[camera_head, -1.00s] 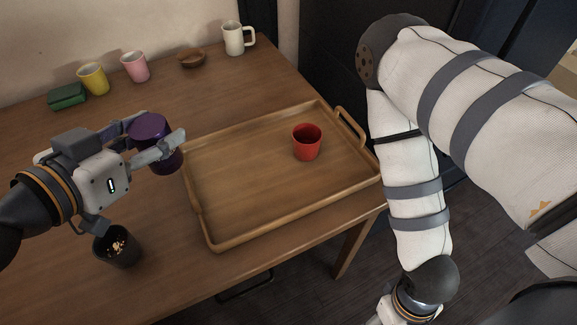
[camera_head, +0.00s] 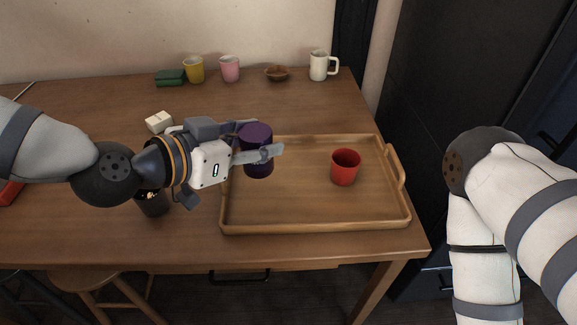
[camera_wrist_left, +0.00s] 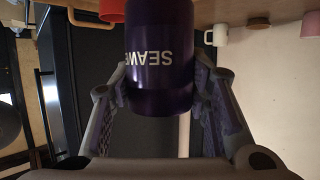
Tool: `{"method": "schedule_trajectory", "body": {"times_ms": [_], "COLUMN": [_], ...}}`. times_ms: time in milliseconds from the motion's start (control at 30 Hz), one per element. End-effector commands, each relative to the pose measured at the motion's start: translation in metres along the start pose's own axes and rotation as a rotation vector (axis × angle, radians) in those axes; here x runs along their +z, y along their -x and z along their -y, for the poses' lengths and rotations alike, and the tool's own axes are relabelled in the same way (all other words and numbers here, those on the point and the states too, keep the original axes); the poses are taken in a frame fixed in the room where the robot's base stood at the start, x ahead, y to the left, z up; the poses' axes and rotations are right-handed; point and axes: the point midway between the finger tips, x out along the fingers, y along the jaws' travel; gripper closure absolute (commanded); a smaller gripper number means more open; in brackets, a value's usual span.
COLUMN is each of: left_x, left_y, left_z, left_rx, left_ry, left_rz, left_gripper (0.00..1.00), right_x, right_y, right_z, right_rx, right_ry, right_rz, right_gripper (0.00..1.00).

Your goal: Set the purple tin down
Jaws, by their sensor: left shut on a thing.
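The purple tin (camera_head: 257,166) is held upright in my left gripper (camera_head: 260,146), whose fingers are shut around its sides. In the head view it appears over the left end of the wooden tray (camera_head: 316,228); I cannot tell whether its base touches the tray. In the left wrist view the purple tin (camera_wrist_left: 160,60) sits between both fingers (camera_wrist_left: 162,95), with white lettering showing upside down. A red cup (camera_head: 345,168) stands on the tray to the right of the tin. My right gripper is out of view; only part of that arm shows at the right.
A dark cup (camera_head: 153,203) stands left of the tray, partly behind my left arm. A white block (camera_head: 158,122) lies beyond it. A green box (camera_head: 170,77), yellow cup (camera_head: 195,70), pink cup (camera_head: 229,69), brown bowl (camera_head: 277,73) and white mug (camera_head: 319,66) line the back. The tray's middle is clear.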

Motion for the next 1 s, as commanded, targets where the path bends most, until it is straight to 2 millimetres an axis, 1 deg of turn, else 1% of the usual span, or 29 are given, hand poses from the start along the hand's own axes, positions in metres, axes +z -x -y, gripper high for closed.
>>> {"method": "schedule_trajectory", "body": {"times_ms": [33,67,100,200,267,367,467,500,600,833,967,1000], "left_x": [0.009,0.011,0.020,0.030,0.033,0.035,0.043,0.051,0.068,0.066,0.070,0.070], "left_y": [-0.020,-0.030,-0.041,-0.063,-0.071,-0.078,-0.090,-0.093,-0.099,-0.098,-0.100,-0.100], "left_z": [0.004,0.007,0.009,0.013,0.015,0.017,0.019,0.019,0.019,0.019,0.019,0.019], "left_rx": [0.003,0.003,0.004,0.004,0.002,0.001,0.001,0.002,0.002,0.000,0.000,0.000], "left_ry": [0.006,0.008,0.010,0.006,0.005,0.002,0.003,0.005,0.004,-0.002,-0.001,-0.001], "left_rz": [0.008,0.009,0.010,0.007,0.005,0.002,0.003,0.004,0.004,-0.001,0.000,0.000], "left_gripper": [0.86,0.86,0.86,0.86,0.86,0.86,0.86,0.86,0.86,0.86,0.86,0.50], "right_x": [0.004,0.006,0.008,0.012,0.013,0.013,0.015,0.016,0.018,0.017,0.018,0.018], "right_y": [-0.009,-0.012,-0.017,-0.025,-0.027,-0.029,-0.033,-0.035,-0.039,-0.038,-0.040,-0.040], "right_z": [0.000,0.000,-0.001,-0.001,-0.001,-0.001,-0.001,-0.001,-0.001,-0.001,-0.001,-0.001], "right_rx": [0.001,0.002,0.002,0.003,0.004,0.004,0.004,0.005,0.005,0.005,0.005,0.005], "right_ry": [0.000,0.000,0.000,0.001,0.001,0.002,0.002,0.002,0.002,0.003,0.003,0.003], "right_rz": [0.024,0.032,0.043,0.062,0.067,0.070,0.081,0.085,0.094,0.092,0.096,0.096], "right_gripper": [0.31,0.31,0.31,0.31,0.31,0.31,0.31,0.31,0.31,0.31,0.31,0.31]}}
